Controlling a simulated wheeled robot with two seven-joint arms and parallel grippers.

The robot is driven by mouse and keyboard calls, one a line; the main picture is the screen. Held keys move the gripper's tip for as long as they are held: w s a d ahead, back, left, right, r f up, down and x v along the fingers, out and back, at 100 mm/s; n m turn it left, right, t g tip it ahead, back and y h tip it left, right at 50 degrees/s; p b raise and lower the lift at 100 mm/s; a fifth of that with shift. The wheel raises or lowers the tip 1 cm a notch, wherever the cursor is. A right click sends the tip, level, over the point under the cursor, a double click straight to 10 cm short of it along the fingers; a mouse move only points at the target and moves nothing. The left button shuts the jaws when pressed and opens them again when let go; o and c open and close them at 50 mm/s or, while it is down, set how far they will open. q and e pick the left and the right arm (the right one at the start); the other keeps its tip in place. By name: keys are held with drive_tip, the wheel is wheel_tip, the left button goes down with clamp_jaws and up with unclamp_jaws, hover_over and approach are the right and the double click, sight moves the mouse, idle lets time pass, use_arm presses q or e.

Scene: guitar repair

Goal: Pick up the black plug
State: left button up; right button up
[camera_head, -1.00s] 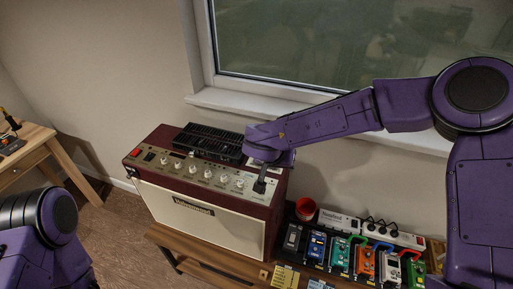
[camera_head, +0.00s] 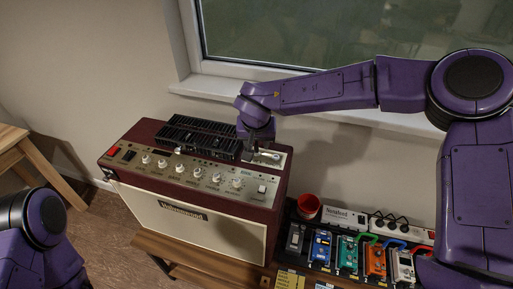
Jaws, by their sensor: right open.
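My right gripper (camera_head: 248,152) is open, at the right end of the amplifier's top, just in front of the black vent grille. A small bright silvery piece (camera_head: 272,155) shows just right of the fingers on the amplifier (camera_head: 262,210); I cannot tell whether it is part of a plug. No black plug can be made out for certain near the gripper. Small black plugs (camera_head: 391,220) sit in a white power strip (camera_head: 418,232) at the right. My left gripper is out of view; only part of my left arm shows at the lower left.
The maroon and cream amplifier stands on a wooden bench (camera_head: 195,270). Right of it are a red cup (camera_head: 308,206) and a row of coloured pedals (camera_head: 347,254). The window sill (camera_head: 215,86) runs behind. A wooden table (camera_head: 12,140) stands far left.

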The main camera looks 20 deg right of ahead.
drive_tip(key=shift+w+f, duration=0.75)
drive_tip(key=shift+f, duration=0.15)
drive_tip(key=shift+s+r, duration=0.25)
drive_tip(key=shift+s, duration=0.2)
drive_tip(key=shift+c, duration=0.3)
drive_tip(key=shift+s, duration=0.15)
drive_tip(key=c, duration=0.5)
clamp_jaws()
